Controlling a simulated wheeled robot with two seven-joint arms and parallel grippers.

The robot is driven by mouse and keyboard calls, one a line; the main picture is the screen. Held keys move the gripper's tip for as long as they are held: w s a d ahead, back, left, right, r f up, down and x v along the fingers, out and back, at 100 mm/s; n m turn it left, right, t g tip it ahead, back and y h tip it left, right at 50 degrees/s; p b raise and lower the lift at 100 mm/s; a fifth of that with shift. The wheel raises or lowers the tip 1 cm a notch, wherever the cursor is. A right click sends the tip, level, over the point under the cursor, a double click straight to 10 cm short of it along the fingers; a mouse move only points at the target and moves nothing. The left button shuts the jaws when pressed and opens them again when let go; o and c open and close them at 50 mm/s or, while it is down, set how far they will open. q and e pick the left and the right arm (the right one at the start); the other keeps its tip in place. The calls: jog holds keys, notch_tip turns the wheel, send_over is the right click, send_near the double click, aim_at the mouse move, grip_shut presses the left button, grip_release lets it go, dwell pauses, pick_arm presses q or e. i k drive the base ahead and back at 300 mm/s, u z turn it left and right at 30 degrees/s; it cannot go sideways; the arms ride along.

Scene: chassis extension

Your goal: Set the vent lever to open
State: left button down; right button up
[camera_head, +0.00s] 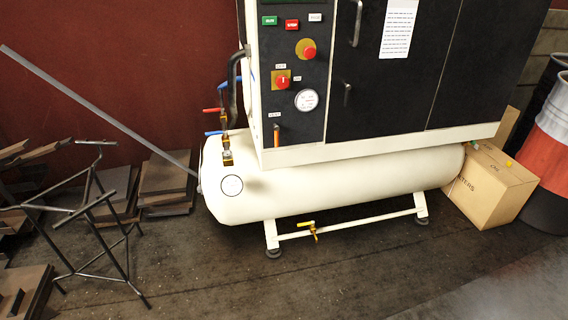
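An orange lever (277,135) hangs straight down on the lower left of the black front panel of a machine. A small white label (274,115) sits just above it; it seems to read VENT, but it is too small to be sure. I cannot tell from the picture which position counts as open. Neither of my grippers shows in this view.
The cabinet stands on a cream tank (340,188). The panel carries a gauge (306,100), a red knob (282,83) and buttons. A metal stand (95,210) and scrap plates fill the left. A carton (492,185) and drums (555,150) stand right. Front floor is clear.

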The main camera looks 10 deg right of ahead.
aim_at(276, 128)
jog(key=u, duration=0.65)
jog(key=i, duration=0.45)
jog(key=u, duration=0.55)
jog(key=i, duration=0.85)
jog(key=z, duration=0.35)
